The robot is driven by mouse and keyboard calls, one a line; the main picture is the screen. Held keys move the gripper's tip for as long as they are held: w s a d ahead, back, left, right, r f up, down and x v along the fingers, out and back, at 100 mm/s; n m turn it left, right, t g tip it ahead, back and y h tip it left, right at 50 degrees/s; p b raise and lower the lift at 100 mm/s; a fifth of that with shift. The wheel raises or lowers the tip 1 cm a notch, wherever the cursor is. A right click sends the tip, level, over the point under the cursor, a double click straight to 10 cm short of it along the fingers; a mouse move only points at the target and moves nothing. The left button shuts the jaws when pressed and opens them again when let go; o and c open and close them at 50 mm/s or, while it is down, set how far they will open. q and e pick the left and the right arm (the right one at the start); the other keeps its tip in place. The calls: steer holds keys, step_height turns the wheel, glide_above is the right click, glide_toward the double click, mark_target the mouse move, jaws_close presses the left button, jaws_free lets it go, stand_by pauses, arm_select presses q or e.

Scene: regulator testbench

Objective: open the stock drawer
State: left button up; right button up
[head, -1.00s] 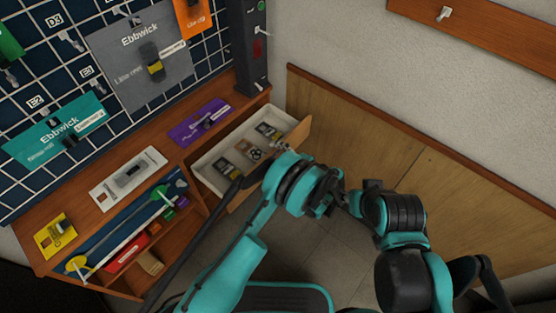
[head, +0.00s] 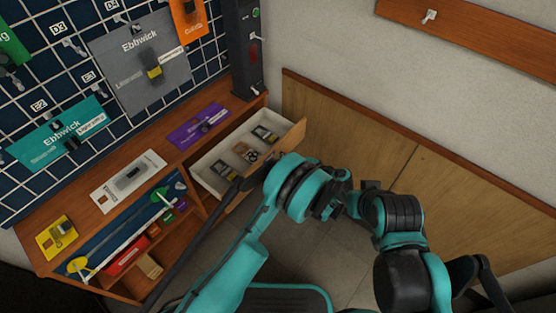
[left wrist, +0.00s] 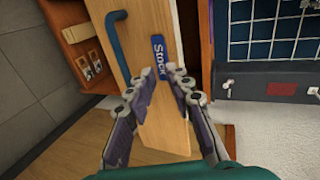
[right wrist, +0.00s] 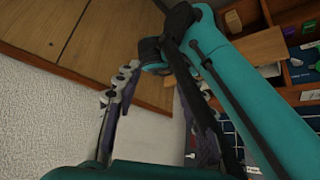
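The stock drawer (head: 213,163) stands pulled out of the wooden bench in the head view, with small parts in its white compartments. In the left wrist view its wooden front (left wrist: 165,135) carries a blue "Stock" label (left wrist: 158,58) and a curved blue handle (left wrist: 111,42). My left gripper (left wrist: 160,82) is open, its fingers apart over the drawer front beside the label. The handle lies outside them, to the left; I cannot tell whether they touch the front. My right gripper (right wrist: 162,100) is open and empty near the wall. In the head view, my arms hide the fingertips.
The bench top (head: 88,212) holds a purple card (head: 199,125), a white card (head: 129,178) and a yellow card (head: 57,237). A pegboard with hanging cards stands behind. A wood-panelled wall (head: 350,130) borders the drawer on the right. Floor shows below my arms.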

arm_select(q)
steer(key=shift+s+d+r, duration=0.1)
steer(key=shift+s+d, duration=0.7)
steer(key=shift+d, duration=0.3)
steer(key=shift+s+d+r, duration=0.1)
steer(key=shift+s+d, duration=0.7)
steer(key=shift+d, duration=0.3)
arm_select(e)
steer(key=shift+w+a+f, duration=0.15)
steer(key=shift+w, duration=0.15)
arm_select(q)
steer(key=shift+a+r, duration=0.1)
